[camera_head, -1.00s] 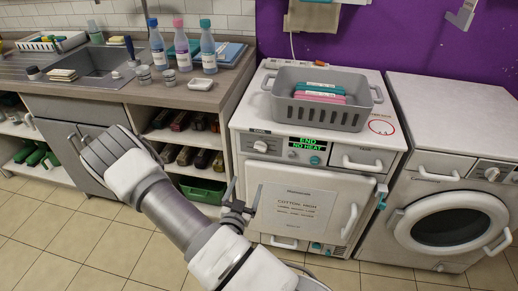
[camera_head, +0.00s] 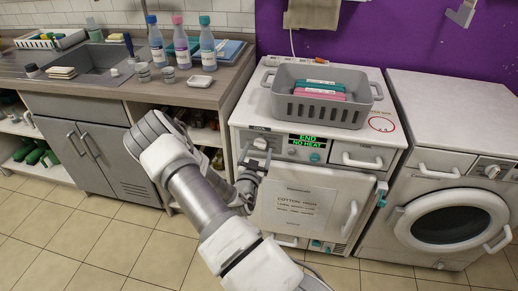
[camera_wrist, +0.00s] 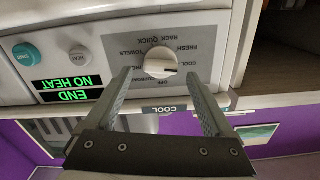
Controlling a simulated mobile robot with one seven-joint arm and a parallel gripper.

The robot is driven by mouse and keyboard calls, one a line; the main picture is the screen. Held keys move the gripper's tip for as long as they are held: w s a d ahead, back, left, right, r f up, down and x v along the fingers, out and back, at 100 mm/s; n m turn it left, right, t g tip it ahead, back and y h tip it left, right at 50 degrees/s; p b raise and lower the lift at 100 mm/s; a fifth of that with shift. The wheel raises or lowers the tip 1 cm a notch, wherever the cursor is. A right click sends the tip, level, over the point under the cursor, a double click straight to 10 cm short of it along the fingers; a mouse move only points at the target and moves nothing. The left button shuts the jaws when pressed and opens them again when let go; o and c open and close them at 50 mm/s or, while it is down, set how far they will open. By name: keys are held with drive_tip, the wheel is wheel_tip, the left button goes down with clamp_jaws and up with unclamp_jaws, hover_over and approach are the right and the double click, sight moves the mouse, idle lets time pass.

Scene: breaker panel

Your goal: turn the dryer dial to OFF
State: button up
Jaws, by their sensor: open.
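The dryer dial (camera_wrist: 161,60) is a round white knob on a grey label plate, shown upside down in the wrist view. Words such as OFF, COOL, FRESH and TOWELS ring it. A dark mark on its edge faces the COOL side; OFF is printed near my left finger. In the head view the dial (camera_head: 261,143) is just above my gripper (camera_head: 252,167). My gripper (camera_wrist: 160,76) is open, with a fingertip on either side of the dial in the wrist view. No contact shows. I cannot tell how far the tips are from the panel.
The dryer display (camera_head: 307,142) reads END, NO HEAT. A teal START button (camera_wrist: 26,53) and a HEAT button (camera_wrist: 80,55) sit beside the dial. A grey basket (camera_head: 318,112) stands on the dryer (camera_head: 245,112). A washer (camera_head: 447,170) stands at right.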

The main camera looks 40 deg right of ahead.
sight(260, 145)
drive_tip(key=shift+x, duration=1.1)
drive_tip(key=shift+a, duration=0.1)
drive_tip(key=c, duration=1.3)
drive_tip(key=shift+c, duration=0.2)
